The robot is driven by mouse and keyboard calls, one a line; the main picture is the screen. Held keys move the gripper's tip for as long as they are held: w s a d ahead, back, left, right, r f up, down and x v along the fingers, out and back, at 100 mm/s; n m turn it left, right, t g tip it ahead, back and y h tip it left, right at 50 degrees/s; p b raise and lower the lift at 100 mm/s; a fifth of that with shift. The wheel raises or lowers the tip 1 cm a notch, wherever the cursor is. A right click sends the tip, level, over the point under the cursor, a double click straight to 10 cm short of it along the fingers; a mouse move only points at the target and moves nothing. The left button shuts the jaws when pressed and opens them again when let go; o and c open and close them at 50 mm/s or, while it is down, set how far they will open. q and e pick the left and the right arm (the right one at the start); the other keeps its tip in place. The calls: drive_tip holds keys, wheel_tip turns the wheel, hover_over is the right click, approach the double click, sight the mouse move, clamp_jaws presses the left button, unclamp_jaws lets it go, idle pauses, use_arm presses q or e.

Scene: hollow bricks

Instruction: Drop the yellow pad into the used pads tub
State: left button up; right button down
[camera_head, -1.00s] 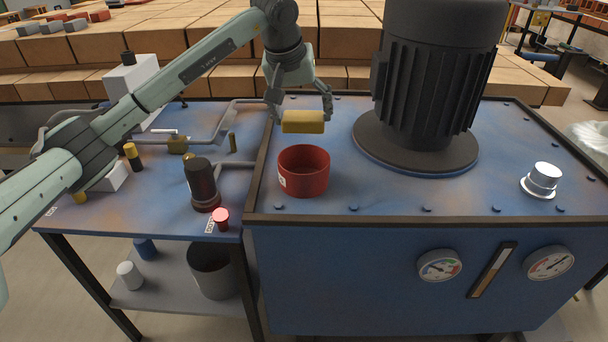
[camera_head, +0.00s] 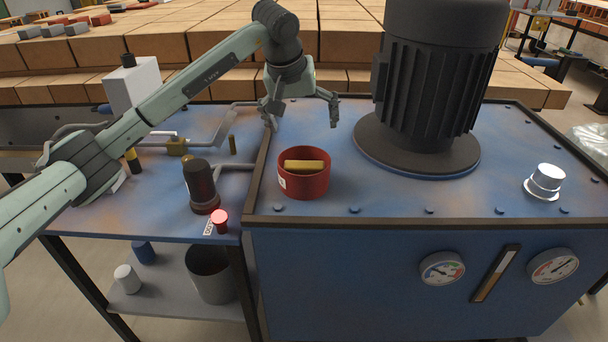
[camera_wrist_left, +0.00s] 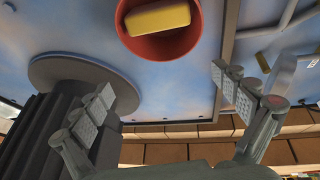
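The yellow pad (camera_head: 304,166) lies inside the red tub (camera_head: 303,188) on the blue bench top, its upper part showing above the tub's near wall. In the left wrist view the yellow pad (camera_wrist_left: 158,18) shows inside the round red tub (camera_wrist_left: 160,48). My left gripper (camera_head: 303,115) is open and empty, above and a little behind the tub. Its two spread fingers also show in the left wrist view (camera_wrist_left: 165,85), with nothing between them. My right gripper is in neither view.
A large dark finned motor (camera_head: 430,90) stands right of the tub. A dark cylinder (camera_head: 201,185) and a red knob (camera_head: 220,217) are to the left. A silver cap (camera_head: 544,180) sits far right. The blue surface (camera_head: 400,195) in front of the motor is clear.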

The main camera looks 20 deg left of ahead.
use_arm(q)
drive_tip(key=v, duration=1.2)
idle(0.3)
